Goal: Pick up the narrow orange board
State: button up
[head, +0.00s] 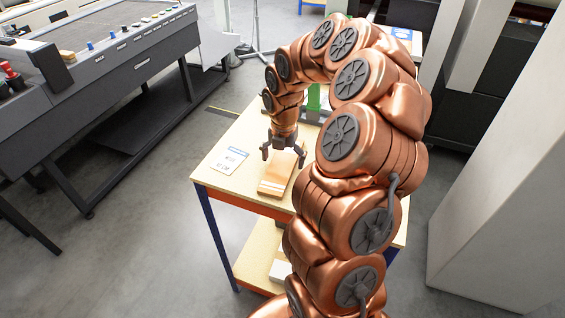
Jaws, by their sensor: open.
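A narrow light-orange board (277,175) lies on the table, with a pale stripe across its near end. My gripper (283,155) is open and points down at the board's far part, with its fingers spread to either side. I cannot tell how high the fingertips are above the board or whether they touch it. My arm covers the table to the right of the board.
The wooden table (213,172) has a blue leg and an orange edge. A white printed card (230,160) lies left of the board. A green object (313,98) stands behind my gripper. A large grey machine (120,65) stands at left, a pale cabinet (500,200) at right.

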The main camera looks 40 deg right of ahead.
aim_at(283, 163)
jog(key=c, duration=1.2)
jog(key=shift+w+r+b, duration=0.15)
jog(key=shift+r+b, duration=0.75)
jog(key=shift+r, duration=0.7)
jog(key=shift+s+r, duration=0.15)
jog(key=shift+s, duration=0.05)
jog(key=s+b, duration=0.1)
jog(key=s, duration=0.3)
jog(key=s+a+b, duration=0.1)
jog(key=s+b, duration=0.1)
jog(key=s, duration=0.3)
jog(key=s+r+b, duration=0.1)
jog(key=s, duration=0.3)
jog(key=shift+s+a+r+b, duration=0.1)
jog(key=shift+s+a+b, duration=0.1)
jog(key=shift+s+b, duration=0.15)
jog(key=shift+s+r, duration=0.2)
jog(key=shift+s, duration=0.8)
